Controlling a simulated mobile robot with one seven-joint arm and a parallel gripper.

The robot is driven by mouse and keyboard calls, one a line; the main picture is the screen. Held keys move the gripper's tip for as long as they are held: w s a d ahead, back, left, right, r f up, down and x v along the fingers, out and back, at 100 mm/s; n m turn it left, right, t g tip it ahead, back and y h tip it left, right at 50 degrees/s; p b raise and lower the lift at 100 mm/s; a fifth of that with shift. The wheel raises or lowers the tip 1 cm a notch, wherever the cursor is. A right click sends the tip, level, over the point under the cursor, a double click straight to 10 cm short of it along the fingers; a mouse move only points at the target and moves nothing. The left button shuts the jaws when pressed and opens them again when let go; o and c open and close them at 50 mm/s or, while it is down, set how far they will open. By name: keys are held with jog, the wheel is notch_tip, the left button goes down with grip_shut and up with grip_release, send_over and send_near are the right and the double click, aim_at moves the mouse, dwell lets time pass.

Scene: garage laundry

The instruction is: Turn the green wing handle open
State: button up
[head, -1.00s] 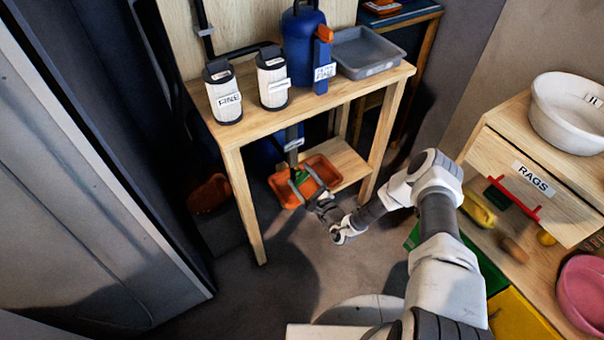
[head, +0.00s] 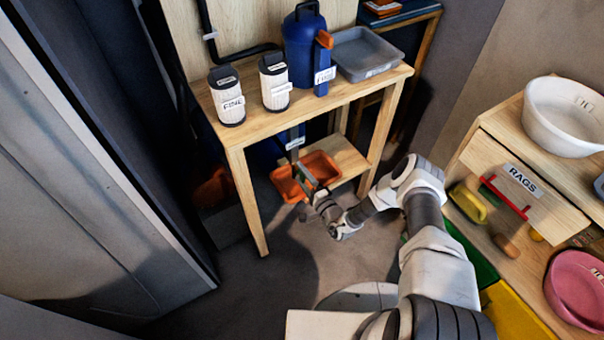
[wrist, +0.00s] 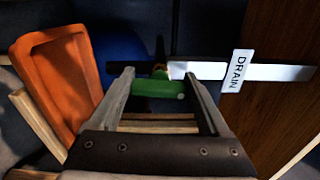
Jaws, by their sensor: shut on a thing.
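The green wing handle (wrist: 157,88) is in the wrist view, lying crosswise between the two fingers of my gripper (wrist: 158,76), which is shut on it. It sits at the end of a dark fitting in front of a pale bar with a DRAIN tag (wrist: 237,70). In the head view my gripper (head: 304,180) is under the wooden bench, in front of the orange tray (head: 322,166). The handle is too hidden there to make out, and its exact turn angle is hard to tell.
The wooden bench (head: 247,137) carries two white filter cartridges, a blue canister (head: 304,50) and a grey tray (head: 366,56). A bench leg stands left of my gripper. The RAGS drawer unit (head: 522,178) is at right. The floor in front is clear.

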jog(key=shift+d+n, duration=0.1)
jog(key=shift+n, duration=0.5)
jog(key=o, duration=1.2)
jog(key=p+v, duration=0.3)
jog(key=v, duration=1.4)
jog(key=shift+s+d+p, duration=0.15)
jog(key=shift+s+p, duration=0.05)
jog(key=shift+p, duration=0.1)
